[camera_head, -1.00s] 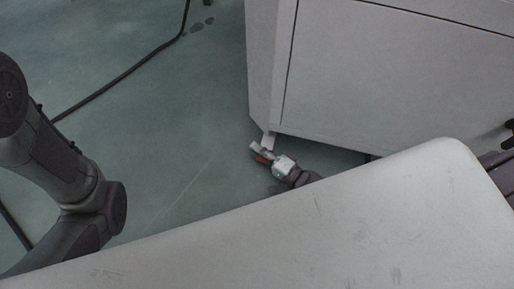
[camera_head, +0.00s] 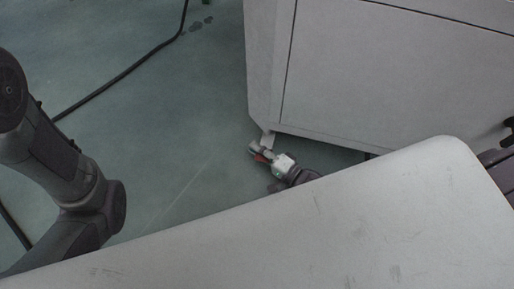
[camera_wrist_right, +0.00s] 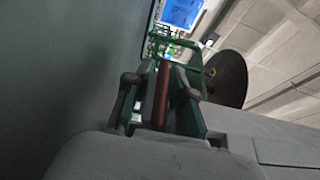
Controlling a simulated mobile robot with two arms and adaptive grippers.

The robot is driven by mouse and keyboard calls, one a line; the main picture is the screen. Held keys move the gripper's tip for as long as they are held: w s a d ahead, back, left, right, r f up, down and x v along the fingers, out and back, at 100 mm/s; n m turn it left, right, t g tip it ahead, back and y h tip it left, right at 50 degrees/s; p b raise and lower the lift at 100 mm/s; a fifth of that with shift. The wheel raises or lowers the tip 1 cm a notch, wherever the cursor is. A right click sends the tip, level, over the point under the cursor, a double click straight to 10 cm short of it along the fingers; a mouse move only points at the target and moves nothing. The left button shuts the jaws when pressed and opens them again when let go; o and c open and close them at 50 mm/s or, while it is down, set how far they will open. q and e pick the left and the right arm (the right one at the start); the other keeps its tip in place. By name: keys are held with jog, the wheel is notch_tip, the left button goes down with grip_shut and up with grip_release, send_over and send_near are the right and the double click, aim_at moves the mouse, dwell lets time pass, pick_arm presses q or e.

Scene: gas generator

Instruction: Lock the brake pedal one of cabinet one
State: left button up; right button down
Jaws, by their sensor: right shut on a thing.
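The grey cabinet (camera_head: 395,80) stands at the upper right of the head view. A small pale caster bracket (camera_head: 267,141) shows under its near left corner. The red brake pedal (camera_head: 261,158) is a small red patch there, at the fingertips of my right gripper (camera_head: 258,151). In the right wrist view the pedal is a dark red bar (camera_wrist_right: 162,95) between the two fingers of my right gripper (camera_wrist_right: 160,92), which is shut on it. The fingers hide part of the pedal, and its exact tilt is hard to tell. My left arm shows at the left, but its gripper is out of view.
A black cable (camera_head: 125,75) runs over the green floor (camera_head: 190,120) on the left. The floor left of the cabinet is otherwise clear. In the right wrist view a dark round disc (camera_wrist_right: 228,78) is close to the right of the fingers.

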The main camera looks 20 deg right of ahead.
jog(key=shift+s+f, duration=0.4)
jog(key=shift+f, duration=0.1)
jog(key=c, duration=1.3)
grip_release()
jog(key=shift+w+r, duration=0.1)
jog(key=shift+r, duration=0.05)
jog(key=shift+d, duration=0.1)
jog(key=v, duration=1.2)
